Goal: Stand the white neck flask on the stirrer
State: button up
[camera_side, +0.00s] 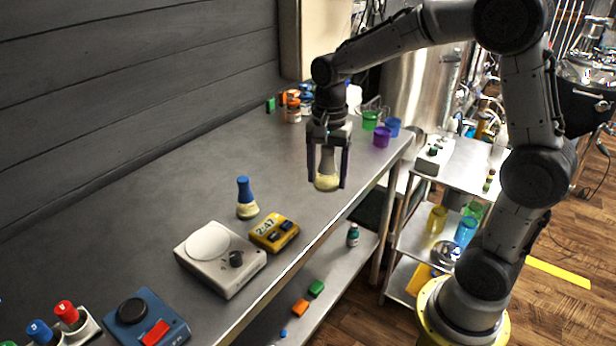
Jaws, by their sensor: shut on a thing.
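The white neck flask (327,181) has a pale neck and a yellowish body. It stands upright between the fingers of my gripper (328,168), which is shut on it with the fingers pointing down. The flask is over the far half of the bench; I cannot tell whether its base touches the bench top. The stirrer (221,277) is a pale box with a round white plate (208,242) and a dark knob. It sits nearer the camera, to the lower left of my gripper, and its plate is empty.
A blue neck flask (246,199) stands behind the stirrer, and a yellow timer (274,232) lies beside it. A blue device (147,318) and a rack of capped tubes (70,328) are at the near end. Coloured cups (381,137) and several bottles (293,106) stand at the far end.

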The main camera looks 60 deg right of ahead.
aim_at(326, 148)
jog(key=r, duration=0.2)
jog(key=a+r, duration=0.1)
jog(key=r, duration=0.1)
jog(key=shift+r, duration=0.3)
jog(key=w+a+r+n, duration=0.1)
jog(key=w+a, duration=0.5)
jog(key=w, duration=0.2)
jog(key=w+a+f+n, duration=0.1)
jog(key=w+a+f, duration=0.1)
jog(key=a, duration=0.3)
jog(key=w+a+f+n, duration=0.1)
jog(key=w+a+f, duration=0.1)
jog(key=a, duration=0.3)
jog(key=w+a+f+n, duration=0.1)
jog(key=w+a, duration=0.1)
jog(key=a, duration=0.3)
jog(key=shift+a+f+n, duration=0.3)
jog(key=shift+a+f, duration=0.1)
jog(key=shift+f, duration=2.55)
jog(key=shift+f, duration=0.65)
